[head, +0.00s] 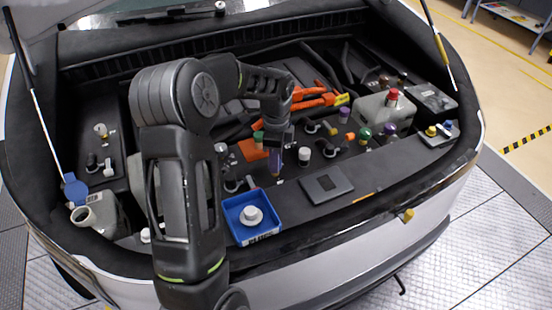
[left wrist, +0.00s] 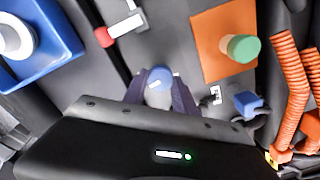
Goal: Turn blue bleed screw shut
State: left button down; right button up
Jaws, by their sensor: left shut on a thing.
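The blue bleed screw (left wrist: 160,76) shows in the left wrist view as a round blue head over a pale body. My left gripper (left wrist: 160,92) is shut on it, with one dark finger on each side. In the head view my left gripper (head: 277,160) points down into the engine bay, in front of the orange plate. The screw is mostly hidden there by the fingers. I cannot tell from the frames how far it is turned. My right gripper is not in view.
An orange plate with a green knob (left wrist: 243,48) is close by, as are orange hoses (left wrist: 288,85) and a red-tipped lever (left wrist: 122,28). A blue tray (head: 262,237) holding a white cap (head: 252,214) stands in front. A dark flat pad (head: 327,184) lies to the right.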

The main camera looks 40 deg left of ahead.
pick_arm(q)
jog(key=shift+m, duration=1)
jog(key=c, duration=1)
grip_release()
jog(key=shift+r, duration=0.1)
notch_tip(320, 180, up, 8)
jog(key=shift+f+b, duration=0.2)
jog(key=shift+b, duration=0.3)
